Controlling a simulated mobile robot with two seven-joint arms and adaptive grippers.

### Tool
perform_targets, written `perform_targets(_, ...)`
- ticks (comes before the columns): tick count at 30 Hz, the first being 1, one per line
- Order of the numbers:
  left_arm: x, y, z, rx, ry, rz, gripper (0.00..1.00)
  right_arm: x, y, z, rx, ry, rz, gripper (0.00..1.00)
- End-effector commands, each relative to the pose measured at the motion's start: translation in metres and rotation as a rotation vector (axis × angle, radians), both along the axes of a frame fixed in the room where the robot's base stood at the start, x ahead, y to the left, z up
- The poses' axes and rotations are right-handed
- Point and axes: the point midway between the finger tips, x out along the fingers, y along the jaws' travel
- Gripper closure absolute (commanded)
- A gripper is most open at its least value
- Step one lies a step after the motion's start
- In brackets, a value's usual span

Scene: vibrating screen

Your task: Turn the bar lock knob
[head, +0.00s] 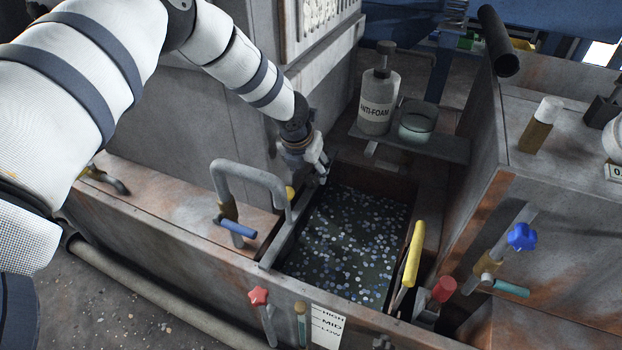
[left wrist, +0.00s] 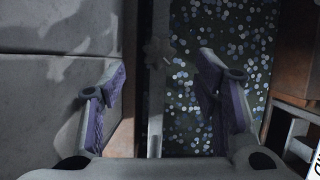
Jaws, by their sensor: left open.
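My left gripper (head: 319,172) hangs over the far left corner of the open tank in the head view, pointing down. Its fingers are apart and empty. In the left wrist view, a dim grey star-shaped knob (left wrist: 158,50) sits on a narrow grey bar (left wrist: 156,120) between the spread fingers, apart from both. I cannot tell its exact height below the fingertips. In the head view the bar (head: 277,247) runs along the tank's left side, and the knob is not clearly visible near the gripper. My right gripper is not in view.
The tank (head: 350,245) holds dark liquid with pale floating discs. A grey hoop handle (head: 247,168) rises left of it. A red star knob (head: 258,296), yellow handle (head: 413,255) and blue star knob (head: 521,237) stand nearer. An anti-foam bottle (head: 378,100) stands on the shelf behind.

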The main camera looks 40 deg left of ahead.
Motion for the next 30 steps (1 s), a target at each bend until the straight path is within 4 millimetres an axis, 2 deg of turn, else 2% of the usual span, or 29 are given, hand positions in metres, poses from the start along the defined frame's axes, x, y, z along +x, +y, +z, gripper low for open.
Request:
perform_targets(1,0.003,0.002,-0.017,-0.001,0.004,0.002,0.44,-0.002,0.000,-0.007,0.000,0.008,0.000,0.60)
perform_targets(6,0.014,0.004,-0.041,-0.001,0.003,0.000,0.44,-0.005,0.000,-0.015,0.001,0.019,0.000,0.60)
perform_targets(17,0.019,0.005,-0.045,0.000,-0.001,-0.001,0.44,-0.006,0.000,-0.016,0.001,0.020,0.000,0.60)
perform_targets(23,0.018,0.005,-0.045,-0.001,-0.001,0.000,0.89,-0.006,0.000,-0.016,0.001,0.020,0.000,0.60)
perform_targets(24,0.018,0.005,-0.045,-0.001,-0.001,0.000,0.93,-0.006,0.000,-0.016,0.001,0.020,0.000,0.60)
perform_targets(30,0.018,0.005,-0.045,0.000,0.000,0.001,0.93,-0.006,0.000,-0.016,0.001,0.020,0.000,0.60)
